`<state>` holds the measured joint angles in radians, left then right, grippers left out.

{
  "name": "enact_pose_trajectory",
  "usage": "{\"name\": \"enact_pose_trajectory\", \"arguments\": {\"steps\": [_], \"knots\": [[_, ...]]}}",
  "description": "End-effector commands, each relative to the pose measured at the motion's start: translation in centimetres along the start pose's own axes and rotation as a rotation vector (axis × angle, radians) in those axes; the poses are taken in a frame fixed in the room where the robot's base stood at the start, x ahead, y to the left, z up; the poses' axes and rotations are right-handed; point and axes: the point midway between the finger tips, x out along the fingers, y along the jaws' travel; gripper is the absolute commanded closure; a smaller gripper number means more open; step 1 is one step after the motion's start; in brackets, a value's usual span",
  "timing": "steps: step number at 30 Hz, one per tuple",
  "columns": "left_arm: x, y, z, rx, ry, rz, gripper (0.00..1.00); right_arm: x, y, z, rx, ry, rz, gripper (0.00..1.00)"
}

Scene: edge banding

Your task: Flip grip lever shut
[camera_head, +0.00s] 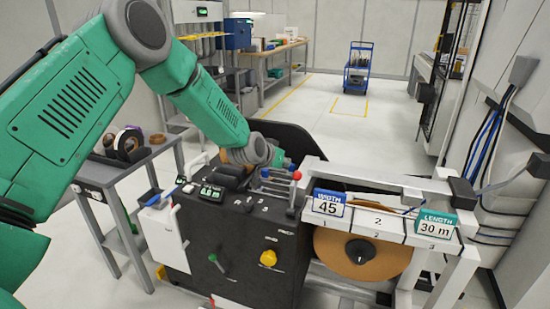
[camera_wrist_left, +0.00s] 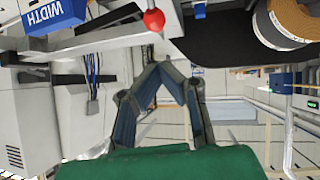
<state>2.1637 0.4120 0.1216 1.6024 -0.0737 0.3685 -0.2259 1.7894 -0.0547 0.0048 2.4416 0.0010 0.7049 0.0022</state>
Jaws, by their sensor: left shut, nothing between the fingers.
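The black edge-banding machine (camera_head: 250,235) stands in the middle of the head view. Small levers with a red knob (camera_head: 297,175) and a blue knob (camera_head: 265,172) rise from its top; none is labelled as the grip lever. My left gripper (camera_head: 284,162) is just behind these knobs, small and partly hidden by my wrist. In the left wrist view my left gripper (camera_wrist_left: 163,66) has its fingertips together, with nothing between them. A red ball knob (camera_wrist_left: 154,19) shows just beyond the tips, apart from them in the picture. My right gripper is not in view.
A brown banding roll (camera_head: 362,255) sits under the white frame at right, with WIDTH 45 (camera_head: 328,205) and LENGTH 30 m (camera_head: 436,225) signs. A grey cart (camera_head: 100,178) stands left.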

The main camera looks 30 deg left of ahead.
Motion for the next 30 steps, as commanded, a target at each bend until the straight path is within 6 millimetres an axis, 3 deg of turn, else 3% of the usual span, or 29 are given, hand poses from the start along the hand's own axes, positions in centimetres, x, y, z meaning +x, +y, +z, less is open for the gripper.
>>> {"name": "enact_pose_trajectory", "arguments": {"steps": [3, 9, 30], "knots": [[-2.2, -0.1, -0.5, -0.001, 0.000, 0.001, 1.00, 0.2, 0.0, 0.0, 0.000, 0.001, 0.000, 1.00], [-4.6, -0.2, -1.0, -0.001, 0.003, 0.001, 1.00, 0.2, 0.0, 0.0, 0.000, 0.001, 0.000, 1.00], [-4.9, 0.0, -0.5, 0.001, -0.007, 0.001, 1.00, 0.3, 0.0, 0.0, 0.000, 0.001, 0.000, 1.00]]}}
